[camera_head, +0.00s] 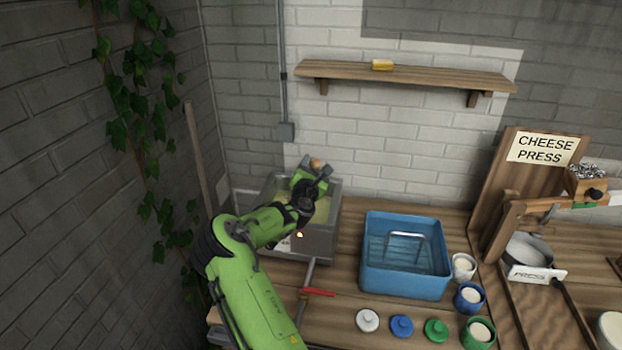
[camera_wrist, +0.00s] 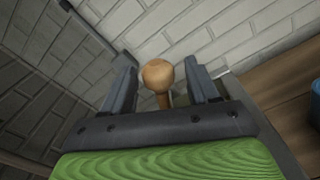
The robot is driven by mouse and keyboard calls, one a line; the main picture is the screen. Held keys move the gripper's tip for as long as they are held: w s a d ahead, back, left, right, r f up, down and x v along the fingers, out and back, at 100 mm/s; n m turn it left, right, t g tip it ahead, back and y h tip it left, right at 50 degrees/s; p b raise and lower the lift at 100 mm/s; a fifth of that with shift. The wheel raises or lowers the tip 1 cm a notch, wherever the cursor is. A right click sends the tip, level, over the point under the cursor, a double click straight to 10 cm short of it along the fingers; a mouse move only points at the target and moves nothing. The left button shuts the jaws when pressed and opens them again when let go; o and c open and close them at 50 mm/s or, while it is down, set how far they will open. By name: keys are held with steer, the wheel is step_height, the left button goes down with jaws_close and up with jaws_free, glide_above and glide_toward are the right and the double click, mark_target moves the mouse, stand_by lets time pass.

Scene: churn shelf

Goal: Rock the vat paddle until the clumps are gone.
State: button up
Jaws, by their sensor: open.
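The grey metal vat (camera_head: 318,240) stands at the left back of the wooden bench, with pale yellow contents (camera_head: 278,205) showing beside my arm. The paddle's round wooden knob (camera_head: 316,164) sticks up above the vat. In the wrist view the knob (camera_wrist: 157,74) sits between the two fingers of my gripper (camera_wrist: 160,80), with a visible gap on each side. My gripper (camera_head: 318,172) is open over the vat. My arm hides much of the vat's inside, the paddle's lower part and any clumps.
A blue basin (camera_head: 405,287) stands right of the vat. Small cups (camera_head: 469,298) and several lids (camera_head: 402,326) lie at the front. A red-handled valve (camera_head: 319,292) sits before the vat. The cheese press (camera_head: 530,250) is at the right. A wall shelf (camera_head: 420,77) hangs above.

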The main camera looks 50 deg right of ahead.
steer(key=b+v, duration=0.2)
steer(key=v, duration=1.2)
steer(key=shift+s+a, duration=0.2)
steer(key=shift+a, duration=0.1)
